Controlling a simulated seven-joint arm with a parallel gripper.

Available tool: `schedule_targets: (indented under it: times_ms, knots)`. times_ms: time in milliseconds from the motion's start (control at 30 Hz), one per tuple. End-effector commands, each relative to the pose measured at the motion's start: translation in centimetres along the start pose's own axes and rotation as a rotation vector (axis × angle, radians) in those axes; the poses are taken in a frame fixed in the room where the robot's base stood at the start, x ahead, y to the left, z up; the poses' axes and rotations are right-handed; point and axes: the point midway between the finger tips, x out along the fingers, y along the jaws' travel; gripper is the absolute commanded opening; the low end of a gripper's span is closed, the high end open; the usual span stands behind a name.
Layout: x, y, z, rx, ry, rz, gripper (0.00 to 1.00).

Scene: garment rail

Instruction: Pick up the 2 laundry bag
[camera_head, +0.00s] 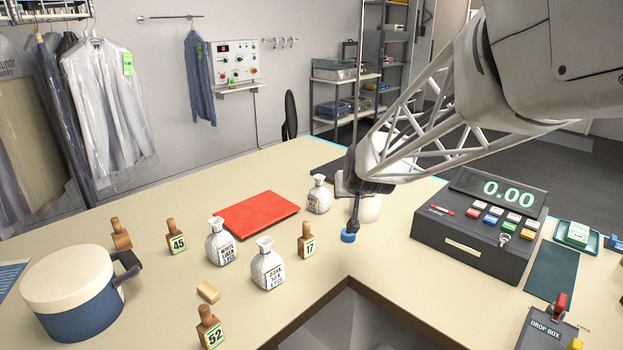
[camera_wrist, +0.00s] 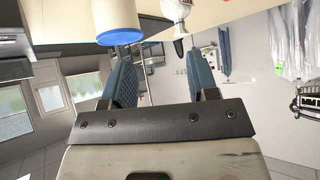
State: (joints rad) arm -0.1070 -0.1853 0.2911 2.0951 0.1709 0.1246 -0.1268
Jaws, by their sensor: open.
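Three small white laundry bags with tied necks and printed labels stand upright on the counter (camera_head: 160,205). One bag (camera_head: 221,244) is left of centre, one (camera_head: 268,266) is nearer the front, and one (camera_head: 319,196) is farther back beside my gripper. The label numbers are too small to read surely; the back bag's label is turned partly away. My gripper (camera_head: 350,205) is open and empty, right of the back bag and apart from it. In the wrist view, the gripper (camera_wrist: 160,78) shows both blue fingers with nothing between them. Part of a bag (camera_wrist: 178,10) shows at the top edge.
A white container (camera_head: 370,208) stands right behind my gripper. Wooden number tags, such as 17 (camera_head: 307,241) and 45 (camera_head: 175,238), stand around the bags. A red folder (camera_head: 257,214) lies behind them. A blue-and-white pot (camera_head: 75,300) is left, a cash register (camera_head: 478,230) right.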

Motion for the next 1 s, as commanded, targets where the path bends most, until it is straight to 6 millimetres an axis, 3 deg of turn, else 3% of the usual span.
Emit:
schedule_targets:
  times_ms: [33, 300, 600, 800, 1000]
  knots:
    - [1.7, -0.3, -0.8, -0.002, 0.022, 0.0, 0.54]
    - [9.6, -1.9, -4.5, -0.012, 0.16, 0.011, 0.54]
    - [17.6, -3.5, -7.0, -0.018, 0.3, 0.036, 0.54]
    - [20.2, -4.0, -7.6, -0.021, 0.352, 0.049, 0.54]
    - [20.7, -4.1, -7.7, -0.021, 0.363, 0.052, 0.54]
